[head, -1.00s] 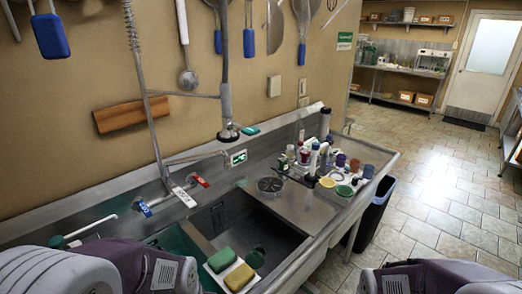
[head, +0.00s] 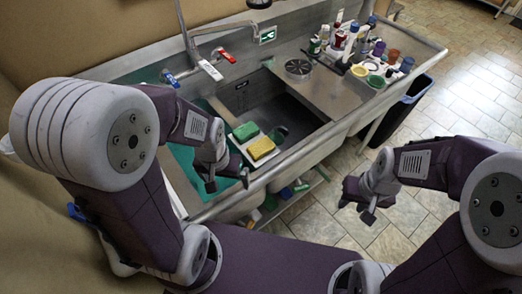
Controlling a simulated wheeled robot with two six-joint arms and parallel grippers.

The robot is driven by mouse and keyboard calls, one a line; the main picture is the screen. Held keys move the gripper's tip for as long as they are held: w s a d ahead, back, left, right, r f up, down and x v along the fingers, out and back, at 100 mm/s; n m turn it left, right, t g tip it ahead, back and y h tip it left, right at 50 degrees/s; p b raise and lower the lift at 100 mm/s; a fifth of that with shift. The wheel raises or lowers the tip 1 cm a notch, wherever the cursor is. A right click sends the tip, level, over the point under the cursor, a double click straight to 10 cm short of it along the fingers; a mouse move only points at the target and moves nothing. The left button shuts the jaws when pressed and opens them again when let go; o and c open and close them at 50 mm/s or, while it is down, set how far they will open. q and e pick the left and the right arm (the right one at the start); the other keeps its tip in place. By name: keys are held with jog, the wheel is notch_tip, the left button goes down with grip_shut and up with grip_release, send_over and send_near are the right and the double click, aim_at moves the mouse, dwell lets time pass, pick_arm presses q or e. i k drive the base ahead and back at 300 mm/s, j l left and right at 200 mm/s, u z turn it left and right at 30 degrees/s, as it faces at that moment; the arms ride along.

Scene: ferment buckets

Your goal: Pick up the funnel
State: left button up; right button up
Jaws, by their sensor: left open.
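I cannot make out a funnel for certain in the head view. Small coloured items stand on the drainboard right of the sink, among them a yellow round piece (head: 371,65) and a green round piece (head: 375,81), too small to identify. My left gripper (head: 227,181) is open, over the front left of the sink, left of the sponges. My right gripper (head: 355,210) is open and empty in front of the sink unit, above the tiled floor and well away from the drainboard items.
A green sponge (head: 246,131) and a yellow sponge (head: 262,149) lie on a white strip at the sink's front. A drain strainer (head: 298,68) lies on the drainboard. A faucet (head: 189,40) rises behind the basin. A dark bin (head: 402,108) stands beyond the sink's right end.

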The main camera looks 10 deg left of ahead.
aim_at(276, 137)
jog(key=i+l+u, duration=0.1)
jog(key=l, duration=0.25)
jog(key=i+l+u, duration=0.15)
jog(key=l, duration=0.2)
jog(key=i+l+u, duration=0.1)
jog(key=l, duration=0.3)
jog(key=i+l+u, duration=0.15)
jog(key=l, duration=0.25)
jog(key=i+l+u, duration=0.1)
jog(key=l, duration=0.3)
